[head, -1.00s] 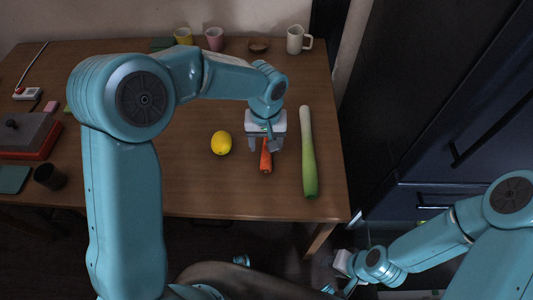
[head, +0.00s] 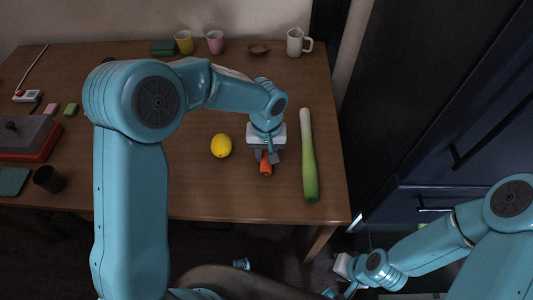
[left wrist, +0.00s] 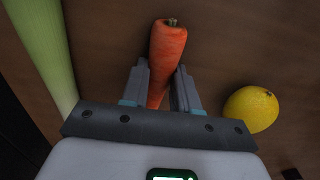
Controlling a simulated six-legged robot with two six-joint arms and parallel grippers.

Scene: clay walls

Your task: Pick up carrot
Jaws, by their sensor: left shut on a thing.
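The orange carrot (head: 265,168) is between the fingers of my left gripper (head: 267,156), on or just above the wooden table. In the left wrist view the carrot (left wrist: 168,45) points its stem end away from the gripper, and the two fingers (left wrist: 160,88) close on its sides. Its other end is hidden under the gripper. My right gripper (head: 343,280) is low at the bottom right, off the table; its fingers are too small and dark to read.
A yellow lemon (head: 221,146) lies left of the carrot and a long leek (head: 309,160) lies to its right. A red-based box (head: 28,138) and a dark cup (head: 49,178) are at the left.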

